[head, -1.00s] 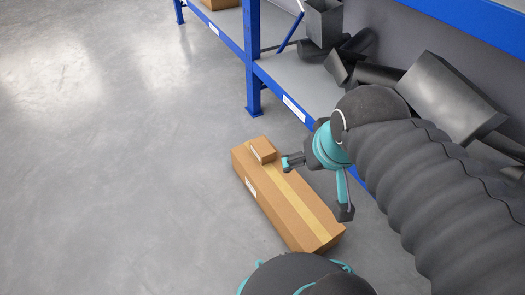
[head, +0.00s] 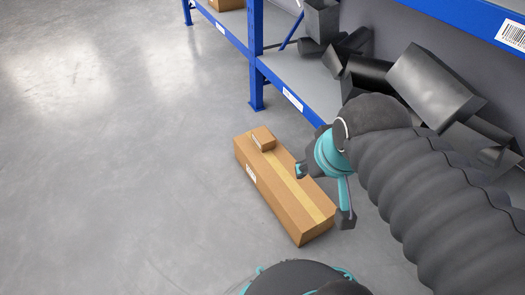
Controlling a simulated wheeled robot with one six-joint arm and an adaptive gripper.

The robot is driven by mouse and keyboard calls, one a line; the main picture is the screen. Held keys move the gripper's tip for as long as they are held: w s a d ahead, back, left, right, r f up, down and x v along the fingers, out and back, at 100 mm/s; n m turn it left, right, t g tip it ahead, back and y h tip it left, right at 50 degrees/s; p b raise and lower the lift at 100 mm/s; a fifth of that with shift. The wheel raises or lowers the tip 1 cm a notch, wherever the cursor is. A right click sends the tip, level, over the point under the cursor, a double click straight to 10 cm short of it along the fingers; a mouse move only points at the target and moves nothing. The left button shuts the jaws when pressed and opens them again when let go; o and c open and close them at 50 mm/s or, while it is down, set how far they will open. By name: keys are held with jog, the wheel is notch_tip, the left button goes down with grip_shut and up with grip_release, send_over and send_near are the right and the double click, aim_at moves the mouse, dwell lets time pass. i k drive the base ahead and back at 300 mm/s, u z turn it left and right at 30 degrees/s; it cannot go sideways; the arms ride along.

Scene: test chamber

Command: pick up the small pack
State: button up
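The small pack (head: 263,138) is a little brown carton with a pale label on its side. It lies on the far end of a long brown box (head: 262,185) that rests on the floor. My gripper (head: 322,195) is open, with its two fingers spread wide. It is to the right of the small pack, over or beside the long box's right side, and apart from the pack. One finger appears close to the box's right edge. I cannot tell its height above the box. Nothing shows between the fingers.
A blue-framed shelf (head: 256,60) stands behind and to the right, its lower deck holding several dark boxes and tubes (head: 432,85). Its upright is beyond the long box. The grey floor (head: 110,190) to the left is clear.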

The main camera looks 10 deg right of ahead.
aim_at(261, 137)
jog(key=k, duration=0.15)
jog(key=z, duration=2.1)
jog(key=k, duration=0.8)
jog(key=u, duration=1.05)
jog(key=i, duration=1)
jog(key=u, duration=0.05)
